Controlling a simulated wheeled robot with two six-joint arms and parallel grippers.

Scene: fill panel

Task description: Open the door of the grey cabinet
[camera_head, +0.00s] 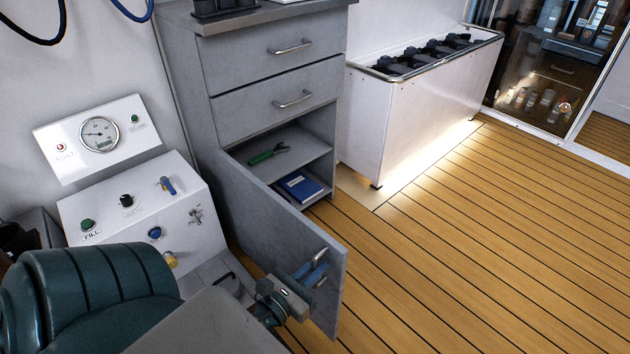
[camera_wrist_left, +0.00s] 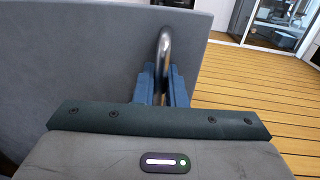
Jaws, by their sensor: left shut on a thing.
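The grey cabinet (camera_head: 185,75) stands at the upper left in the head view, with two closed drawers. Its door (camera_head: 268,205) stands open, swung out toward me, and also fills the left of the left wrist view (camera_wrist_left: 75,60). Inside are a green-handled tool (camera_head: 265,155) on a shelf and a blue book (camera_head: 299,186) below. My left gripper (camera_head: 312,274) is shut on the door handle (camera_head: 318,257), near the door's free edge. In the left wrist view the curved metal handle (camera_wrist_left: 165,45) sits between the blue fingers. My right gripper is not in view.
A white panel with a gauge (camera_head: 100,134) and a control box (camera_head: 140,210) with knobs stand at the left. A white bench (camera_head: 410,110) with dark items stands beyond the cabinet. The wooden floor (camera_head: 480,230) at the right is clear.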

